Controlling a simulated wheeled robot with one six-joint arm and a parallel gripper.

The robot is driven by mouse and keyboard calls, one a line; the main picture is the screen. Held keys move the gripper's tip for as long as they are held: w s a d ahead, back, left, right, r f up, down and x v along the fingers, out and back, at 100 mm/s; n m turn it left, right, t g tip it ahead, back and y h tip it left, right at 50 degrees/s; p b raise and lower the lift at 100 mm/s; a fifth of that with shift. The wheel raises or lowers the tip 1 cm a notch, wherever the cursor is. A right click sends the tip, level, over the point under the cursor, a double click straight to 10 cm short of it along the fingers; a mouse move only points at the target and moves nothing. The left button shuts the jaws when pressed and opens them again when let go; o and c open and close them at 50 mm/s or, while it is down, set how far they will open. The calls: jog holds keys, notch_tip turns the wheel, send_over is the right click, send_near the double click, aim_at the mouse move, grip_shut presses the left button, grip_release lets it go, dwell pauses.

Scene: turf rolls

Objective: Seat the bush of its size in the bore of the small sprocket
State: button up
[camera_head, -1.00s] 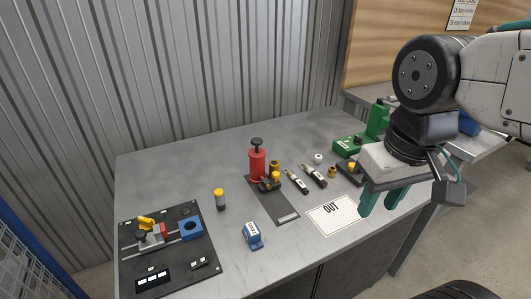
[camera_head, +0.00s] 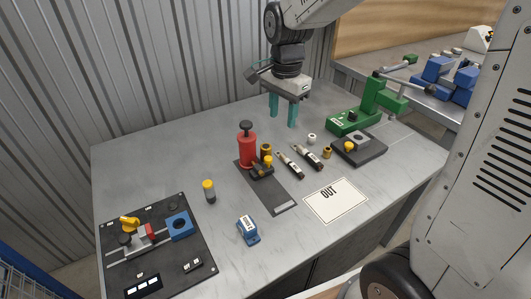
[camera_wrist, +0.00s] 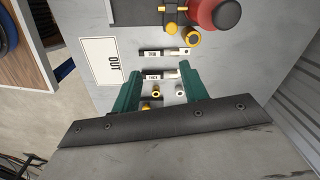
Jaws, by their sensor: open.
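My gripper (camera_head: 283,112) is open and empty, pointing down above the back of the table. In the wrist view its two green fingers (camera_wrist: 160,77) are spread wide. A small white bush-like ring (camera_head: 312,138) and a small brass one (camera_head: 327,153) stand on the table to the right of the gripper. In the wrist view the white ring (camera_wrist: 181,93) and the brass ring (camera_wrist: 156,94) show below, between the fingers. A larger brass ring (camera_head: 265,150) stands beside the red cylinder. I cannot make out a toothed sprocket for certain.
The red cylinder (camera_head: 247,150) stands on a dark mat (camera_head: 268,190). Two labelled tools (camera_head: 291,165) (camera_head: 308,158) lie beside it. A green press (camera_head: 365,112) and a black fixture (camera_head: 372,152) stand right. An OUT card (camera_head: 336,200) lies in front; a fixture board (camera_head: 140,265) lies left.

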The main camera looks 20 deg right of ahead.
aim_at(266, 146)
jog(key=w+f+m, duration=0.1)
jog(key=w+f, duration=0.1)
jog(key=w+a+f+m, duration=0.1)
jog(key=w+f+m, duration=0.1)
jog(key=w+f, duration=0.1)
jog(key=w+f+m, duration=0.1)
jog(key=w+f, duration=0.2)
jog(key=shift+a+m, duration=0.4)
notch_tip(266, 146, down, 8)
jog(key=shift+d+r, duration=0.1)
jog(key=shift+r, duration=0.1)
grip_shut()
jog(key=shift+r, duration=0.1)
